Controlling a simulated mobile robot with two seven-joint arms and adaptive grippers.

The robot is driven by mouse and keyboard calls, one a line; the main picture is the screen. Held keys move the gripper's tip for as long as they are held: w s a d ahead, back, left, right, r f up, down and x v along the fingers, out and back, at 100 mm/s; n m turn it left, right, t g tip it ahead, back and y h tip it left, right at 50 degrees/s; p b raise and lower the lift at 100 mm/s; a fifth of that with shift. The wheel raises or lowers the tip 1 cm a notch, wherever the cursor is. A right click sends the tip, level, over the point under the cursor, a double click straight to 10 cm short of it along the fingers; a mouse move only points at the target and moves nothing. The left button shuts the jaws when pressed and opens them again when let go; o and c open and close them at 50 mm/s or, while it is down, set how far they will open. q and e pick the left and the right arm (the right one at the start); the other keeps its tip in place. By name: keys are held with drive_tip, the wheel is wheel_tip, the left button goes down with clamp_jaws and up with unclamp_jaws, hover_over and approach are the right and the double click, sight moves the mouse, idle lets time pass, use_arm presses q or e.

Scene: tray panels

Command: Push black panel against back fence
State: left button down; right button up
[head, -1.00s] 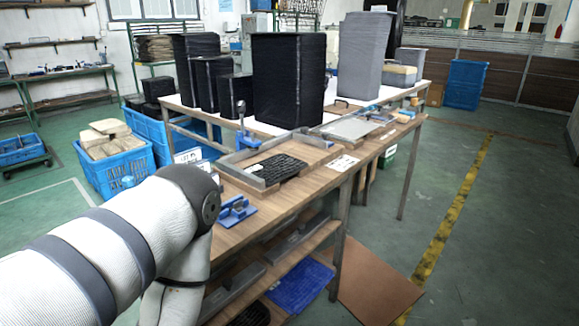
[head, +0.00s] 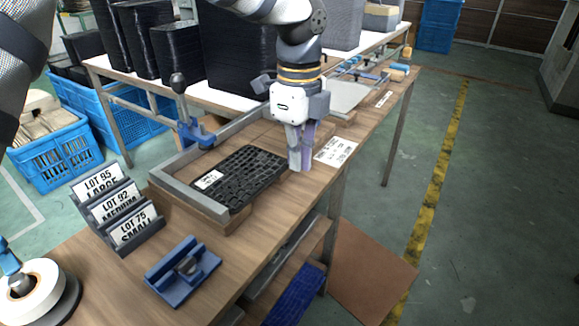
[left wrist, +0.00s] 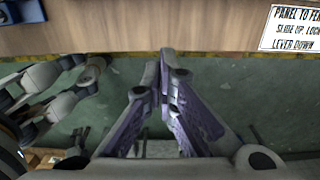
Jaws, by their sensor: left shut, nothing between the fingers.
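The black panel (head: 245,172), a ribbed tray panel with a small white label, lies flat on a wooden fixture board. A grey fence (head: 232,126) runs along the board's back and another grey bar (head: 176,190) along its left side. Bare wood shows between the panel and the back fence. My left gripper (head: 299,166) is shut and empty, pointing down just beyond the panel's right end; I cannot tell whether it touches. In the left wrist view its closed purple-padded fingers (left wrist: 165,70) show over the table's edge, without the panel. My right gripper is out of view.
A blue clamp with a black knob (head: 180,90) stands behind the fence. A lot-card holder (head: 118,212), a blue fixture (head: 183,268) and a tape roll (head: 35,290) stand at the front left. An instruction card (head: 335,151) lies right of the gripper.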

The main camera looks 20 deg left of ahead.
sight(296, 210)
use_arm(q)
wheel_tip(296, 210, down, 10)
drive_tip(key=shift+s+r, duration=0.15)
drive_tip(key=shift+r, duration=0.1)
drive_tip(key=a, duration=0.2)
drive_tip(key=shift+w+a+r, duration=0.25)
drive_tip(key=shift+w+a, duration=0.05)
drive_tip(key=shift+a, duration=0.65)
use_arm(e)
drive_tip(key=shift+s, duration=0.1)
